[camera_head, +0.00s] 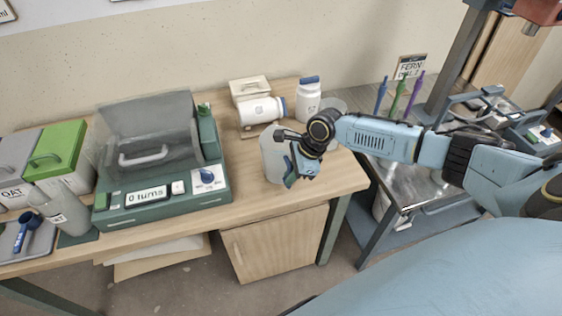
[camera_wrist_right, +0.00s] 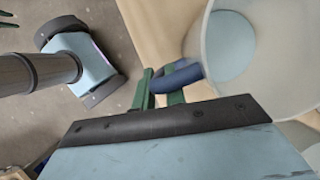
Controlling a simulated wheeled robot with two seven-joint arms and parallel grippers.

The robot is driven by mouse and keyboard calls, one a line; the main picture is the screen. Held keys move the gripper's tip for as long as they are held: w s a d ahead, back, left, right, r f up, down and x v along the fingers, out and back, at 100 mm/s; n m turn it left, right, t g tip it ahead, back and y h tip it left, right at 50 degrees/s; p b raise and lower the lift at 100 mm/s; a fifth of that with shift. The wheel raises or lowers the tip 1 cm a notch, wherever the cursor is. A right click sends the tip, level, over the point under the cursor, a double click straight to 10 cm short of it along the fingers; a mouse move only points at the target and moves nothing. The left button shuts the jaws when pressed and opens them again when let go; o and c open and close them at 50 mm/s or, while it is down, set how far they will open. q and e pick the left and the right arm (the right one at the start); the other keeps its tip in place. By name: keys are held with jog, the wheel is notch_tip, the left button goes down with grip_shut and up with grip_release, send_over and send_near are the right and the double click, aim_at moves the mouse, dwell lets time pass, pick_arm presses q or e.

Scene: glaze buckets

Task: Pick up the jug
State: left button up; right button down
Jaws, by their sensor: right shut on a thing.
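The jug (camera_head: 270,158) is a pale translucent vessel standing near the front right part of the wooden table. My right gripper (camera_head: 291,176) is at its right side, partly covering it. In the right wrist view the jug's open top and bluish bottom (camera_wrist_right: 228,45) show at upper right. The green fingers of my right gripper (camera_wrist_right: 160,88) are shut on its dark blue handle (camera_wrist_right: 180,77). The jug looks upright; I cannot tell whether it touches the table.
Left of the jug stands a green scale (camera_head: 165,212) with a clear raised cover. Behind it are a lying white jar (camera_head: 262,111) and an upright white jar (camera_head: 308,103) with a blue lid. A metal cart (camera_head: 425,190) holding coloured tools stands right of the table.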

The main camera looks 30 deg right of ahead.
jog(key=shift+r, duration=0.15)
jog(key=shift+w+r+p, duration=0.1)
jog(key=shift+r+p, duration=0.55)
jog(key=shift+r, duration=4.25)
jog(key=shift+a, duration=0.1)
